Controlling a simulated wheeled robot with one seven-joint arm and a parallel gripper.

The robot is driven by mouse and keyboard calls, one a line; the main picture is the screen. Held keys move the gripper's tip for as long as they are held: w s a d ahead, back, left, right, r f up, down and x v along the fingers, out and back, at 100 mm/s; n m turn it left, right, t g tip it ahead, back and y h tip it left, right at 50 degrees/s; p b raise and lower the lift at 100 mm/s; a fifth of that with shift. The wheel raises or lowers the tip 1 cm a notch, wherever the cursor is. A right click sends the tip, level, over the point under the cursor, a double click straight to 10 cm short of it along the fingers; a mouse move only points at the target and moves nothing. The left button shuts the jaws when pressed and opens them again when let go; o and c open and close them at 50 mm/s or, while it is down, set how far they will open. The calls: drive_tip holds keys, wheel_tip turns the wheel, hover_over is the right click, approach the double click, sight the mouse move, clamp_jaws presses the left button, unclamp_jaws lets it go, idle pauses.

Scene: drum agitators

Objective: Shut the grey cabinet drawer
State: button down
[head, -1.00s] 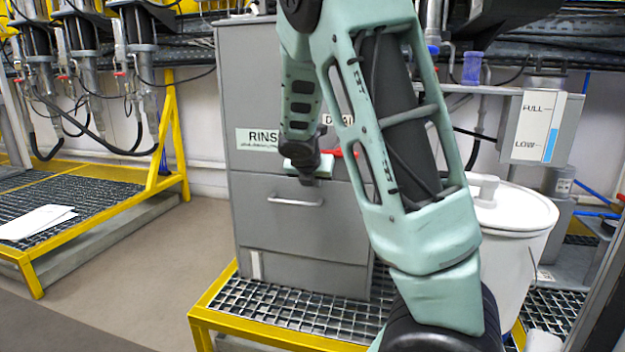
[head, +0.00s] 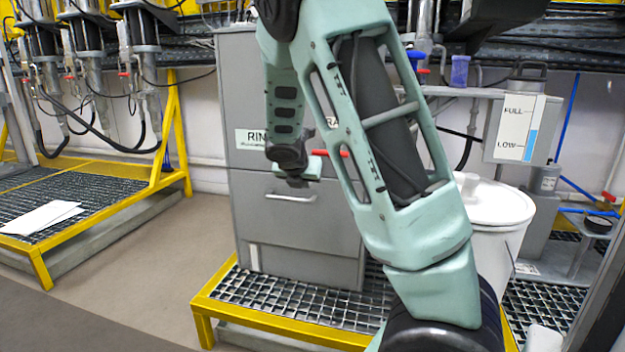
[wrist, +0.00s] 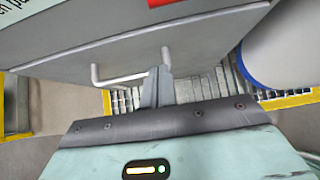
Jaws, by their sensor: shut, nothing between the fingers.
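The grey cabinet (head: 240,95) stands upright on a yellow-edged grating. Its drawer front (head: 330,220) has a pale bar handle (head: 291,197); I cannot tell how far the drawer stands out. My gripper (head: 298,182) is in front of the cabinet, just above the handle in the head view, and its fingertips are hard to make out there. In the wrist view, the gripper fingers (wrist: 158,80) are together and empty. They overlap the right end of the handle (wrist: 130,78) in the picture; contact cannot be told. The drawer front (wrist: 200,55) lies beyond them.
A white lidded drum (head: 495,215) stands close to the cabinet's right. The yellow-edged grating (head: 240,300) runs beneath the cabinet. Another yellow-framed platform (head: 100,185) with white sheets (head: 40,217) is at left. Bare floor (head: 150,270) lies between the platforms.

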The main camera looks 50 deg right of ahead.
drive_tip(key=p+v, duration=0.3)
drive_tip(key=v, duration=0.6)
drive_tip(key=shift+p, duration=0.4)
drive_tip(key=shift+a, duration=0.1)
drive_tip(key=s+a+f+m+y, duration=0.2)
drive_tip(key=a+m, duration=0.1)
drive_tip(key=a, duration=0.5)
drive_tip(key=s+a+f+m+y, duration=0.1)
drive_tip(key=s+a+m+y, duration=0.1)
drive_tip(key=a, duration=0.7)
drive_tip(key=s+a+f+m+y, duration=0.2)
drive_tip(key=a+m, duration=0.1)
drive_tip(key=a, duration=0.5)
drive_tip(key=s+a+m+g+y, duration=0.3)
drive_tip(key=s+a+m, duration=0.4)
drive_tip(key=s+a, duration=0.95)
wheel_tip(320, 180, up, 38)
drive_tip(key=p, duration=3.9)
drive_tip(key=shift+s+d, duration=0.3)
drive_tip(key=shift+d, duration=0.05)
